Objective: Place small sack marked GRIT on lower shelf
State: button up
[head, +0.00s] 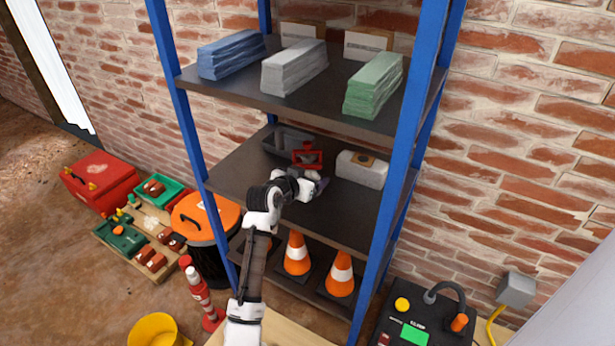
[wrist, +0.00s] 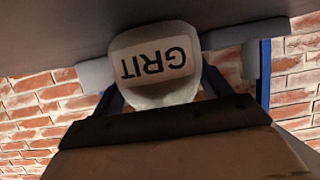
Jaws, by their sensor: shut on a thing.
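The small sack marked GRIT (wrist: 155,65) is pale with a white label and fills the upper middle of the wrist view, its lettering upside down. My gripper (head: 320,184) is shut on it, over the front part of the middle shelf board (head: 242,170). In the head view the sack is mostly hidden by my gripper and wrist. I cannot tell whether the sack touches the board.
A red object (head: 307,155), a dark grey tray (head: 285,142) and a pale block with a brown mark (head: 361,170) stand behind my gripper. The upper shelf (head: 255,97) holds blue, grey and green stacks. Orange cones (head: 297,254) stand below. Blue posts (head: 398,180) flank the shelves.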

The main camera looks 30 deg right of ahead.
jog(key=o, duration=1.4)
jog(key=shift+f, duration=0.1)
jog(key=shift+r, duration=0.25)
jog(key=shift+s+a, duration=0.2)
jog(key=shift+a, duration=0.15)
jog(key=b+v, duration=0.2)
jog(key=v, duration=0.9)
jog(key=shift+s+r, duration=0.1)
jog(key=shift+r, duration=0.1)
